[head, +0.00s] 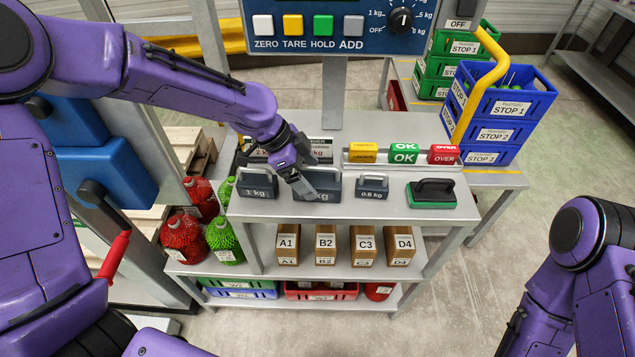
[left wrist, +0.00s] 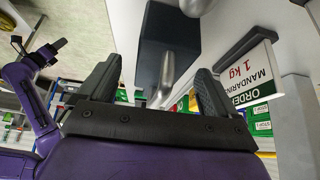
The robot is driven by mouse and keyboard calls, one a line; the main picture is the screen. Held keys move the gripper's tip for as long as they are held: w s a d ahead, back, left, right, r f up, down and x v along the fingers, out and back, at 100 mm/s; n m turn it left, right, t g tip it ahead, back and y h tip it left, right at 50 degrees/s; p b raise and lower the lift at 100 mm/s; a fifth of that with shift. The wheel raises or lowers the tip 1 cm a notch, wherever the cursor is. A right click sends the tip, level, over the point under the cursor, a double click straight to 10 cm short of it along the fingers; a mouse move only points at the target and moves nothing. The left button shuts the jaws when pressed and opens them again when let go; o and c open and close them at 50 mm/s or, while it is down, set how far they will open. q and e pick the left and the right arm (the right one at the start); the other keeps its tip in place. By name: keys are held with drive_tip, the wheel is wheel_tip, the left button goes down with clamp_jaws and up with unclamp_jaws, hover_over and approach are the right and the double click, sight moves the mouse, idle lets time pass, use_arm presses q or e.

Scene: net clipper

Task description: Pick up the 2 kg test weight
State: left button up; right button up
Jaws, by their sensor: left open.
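The 2 kg test weight (head: 322,187) is a dark grey block with a light grey handle. It stands on the upper shelf, and my left gripper hides part of its label. My left gripper (head: 303,186) comes down over the handle from the left. In the left wrist view the dark block (left wrist: 162,32) and its handle (left wrist: 168,72) show between the spread fingers of my left gripper (left wrist: 154,92), with space on both sides. My right arm stands at the lower right of the head view; its jaws are not clear.
The 1 kg weight (head: 257,186) stands just left and the 0.5 kg weight (head: 372,186) to the right. A green-black block with a handle (head: 432,194) lies farther right. A scale panel (head: 337,25) and an indicator bar (head: 404,154) stand behind.

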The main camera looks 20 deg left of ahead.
sight(317, 180)
use_arm(q)
drive_tip(key=x, duration=0.2)
drive_tip(key=shift+w+d+f, duration=0.1)
drive_tip(key=shift+d+f, duration=0.1)
drive_tip(key=shift+f, duration=0.05)
drive_tip(key=shift+a, duration=0.1)
drive_tip(key=c, duration=1.7)
drive_tip(key=shift+r, duration=0.15)
clamp_jaws()
drive_tip(key=shift+w+r, duration=0.1)
drive_tip(key=shift+r, duration=0.05)
